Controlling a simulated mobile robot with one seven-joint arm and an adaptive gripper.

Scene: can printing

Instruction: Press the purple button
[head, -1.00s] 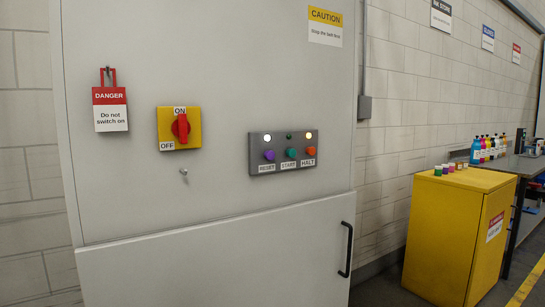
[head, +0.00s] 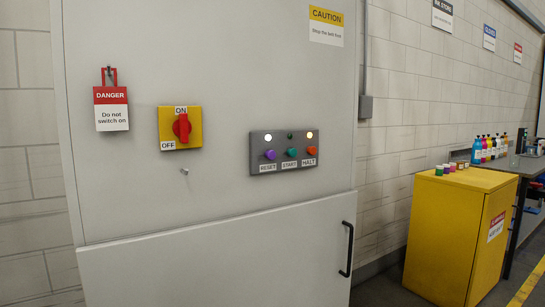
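The purple button (head: 270,154) is on the left of a dark grey control panel (head: 283,138) on a light grey cabinet door. It sits above a label reading RESET, with a lit white lamp (head: 267,138) above it. A green button (head: 292,152) labelled START is in the middle, under a dark green lamp. My gripper is not in view.
A red rotary switch (head: 182,128) on a yellow plate points to ON. A DANGER tag (head: 111,108) hangs at left. A small knob (head: 184,171) and a black handle (head: 347,249) stick out. A yellow cabinet (head: 450,232) with small jars stands at right.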

